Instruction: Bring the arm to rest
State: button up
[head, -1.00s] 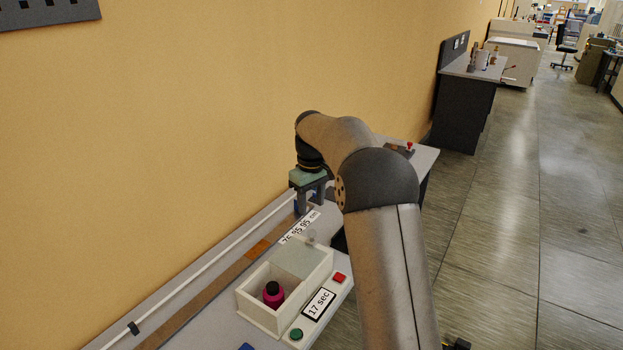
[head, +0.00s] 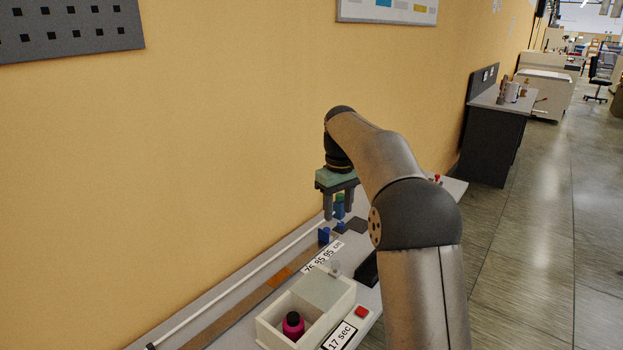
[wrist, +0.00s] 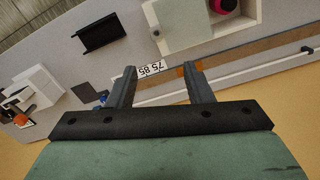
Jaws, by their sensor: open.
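My gripper (head: 338,204) hangs at the end of my arm above the far half of the bench, fingers pointing down. In the wrist view my gripper (wrist: 160,82) has its two dark fingers well apart with nothing between them. It is open and empty, above the strip with the printed numbers (wrist: 152,70). My arm's bent elbow hides part of the bench behind it.
A cream box (head: 348,296) with a magenta bottle (head: 293,325) inside stands near a red button (head: 361,311) and a "17 sec" label (head: 340,337). Blue blocks (head: 324,235) stand beyond the numbered strip. A black holder (wrist: 98,33) lies on the bench. A yellow wall (head: 220,150) runs along the left.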

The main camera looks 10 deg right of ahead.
jog(key=s+f+m, duration=0.1)
jog(key=s+f, duration=0.2)
jog(key=s, duration=1)
jog(key=s+a+f+m, duration=0.1)
jog(key=s+f, duration=0.3)
jog(key=s, duration=0.8)
jog(key=s+f+m, duration=0.3)
jog(key=s, duration=1)
jog(key=shift+s+a+f+t, duration=0.25)
jog(key=shift+s+f+t, duration=0.05)
